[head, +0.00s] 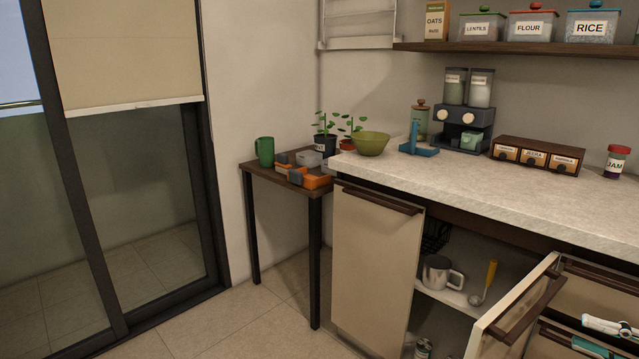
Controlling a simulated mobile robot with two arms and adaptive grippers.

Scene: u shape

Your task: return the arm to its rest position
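My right gripper (610,327) seems to be the white, black and teal shape at the lower right edge of the head view, partly cut off. It shows over the open drawer area, to the right of the open cabinet door. It is too small and cropped to tell its fingers apart, or whether it holds anything. My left gripper is not in view.
A metal mug (437,272) and a yellow-handled ladle (485,283) are inside the cabinet. A small side table (262,176) stands left; floor before it is clear.

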